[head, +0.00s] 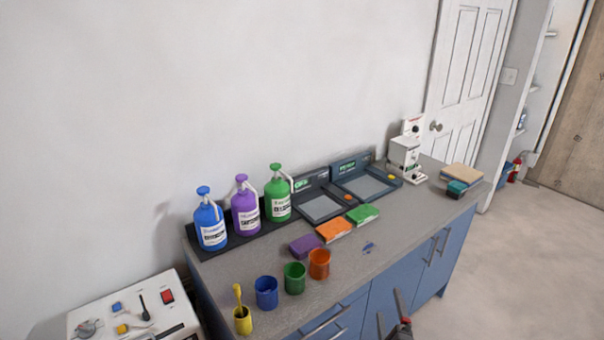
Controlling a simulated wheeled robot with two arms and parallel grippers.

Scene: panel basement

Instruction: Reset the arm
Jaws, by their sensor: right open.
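My right gripper (391,306) shows at the bottom edge, in front of the blue cabinet doors. Its two grey fingers stand apart with nothing between them, and it touches nothing that I can see. Most of the right arm is cut off by the frame. My left gripper and left arm are not in view.
The grey counter (335,285) holds blue (211,222), purple (246,209) and green (278,196) pump bottles, several cups (294,278), coloured blocks (334,231) and two dark tray devices (365,182). A white control box (140,308) stands lower left. Open floor (530,270) lies right.

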